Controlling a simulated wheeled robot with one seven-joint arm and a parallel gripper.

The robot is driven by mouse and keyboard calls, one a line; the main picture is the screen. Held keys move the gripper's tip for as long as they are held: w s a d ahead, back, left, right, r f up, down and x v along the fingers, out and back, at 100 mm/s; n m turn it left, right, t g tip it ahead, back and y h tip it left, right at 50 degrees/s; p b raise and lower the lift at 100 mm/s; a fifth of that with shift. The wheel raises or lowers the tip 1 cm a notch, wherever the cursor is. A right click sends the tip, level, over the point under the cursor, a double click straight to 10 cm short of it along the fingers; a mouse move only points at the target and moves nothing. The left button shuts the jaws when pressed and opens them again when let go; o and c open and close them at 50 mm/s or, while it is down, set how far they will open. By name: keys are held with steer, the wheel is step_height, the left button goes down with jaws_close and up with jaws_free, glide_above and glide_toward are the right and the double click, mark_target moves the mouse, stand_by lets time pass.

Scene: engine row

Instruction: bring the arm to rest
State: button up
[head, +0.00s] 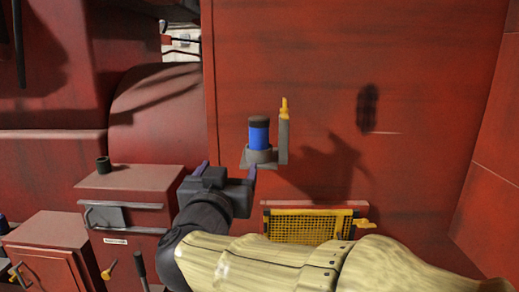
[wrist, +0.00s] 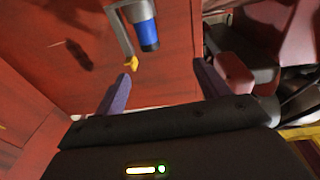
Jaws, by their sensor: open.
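My gripper (head: 228,173) is in front of the red wall, its two purple fingers apart with nothing between them. In the wrist view my gripper (wrist: 158,90) also shows open and empty. A blue cylinder with a dark cap (head: 259,134) stands upright in a grey wall holder (head: 262,156), just above and right of the gripper in the head view. It also shows in the wrist view (wrist: 148,34), beyond the fingers. A yellow-tipped lever (head: 285,108) stands on the holder's right side. My pale arm crosses the lower right of the head view and hides part of the wall.
A yellow grille (head: 308,225) with a yellow handle sits low on the wall, close above my arm. Red cabinets (head: 130,184) stand at the left, one with a small dark cup (head: 103,165) on top.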

steer(key=w+d+f+n+g+y+b, duration=0.15)
steer(key=d+f+g, duration=0.25)
steer(key=f, duration=0.8)
steer(key=w+d+f+n+g+y, duration=0.2)
steer(key=d+f+g+y, duration=0.15)
steer(key=f, duration=0.75)
steer(key=s+d+f+m+g+h+b, duration=0.1)
steer(key=s+d+f+m+g+h, duration=0.1)
steer(key=s+d+f+g, duration=0.6)
steer(key=s+d+f+h, duration=0.1)
steer(key=s+d+f, duration=0.4)
steer(key=s+f, duration=0.1)
steer(key=shift+s+d+f+b, duration=0.3)
steer(key=shift+s+d+f, duration=0.1)
steer(key=shift+f, duration=0.5)
steer(key=shift+g, duration=0.25)
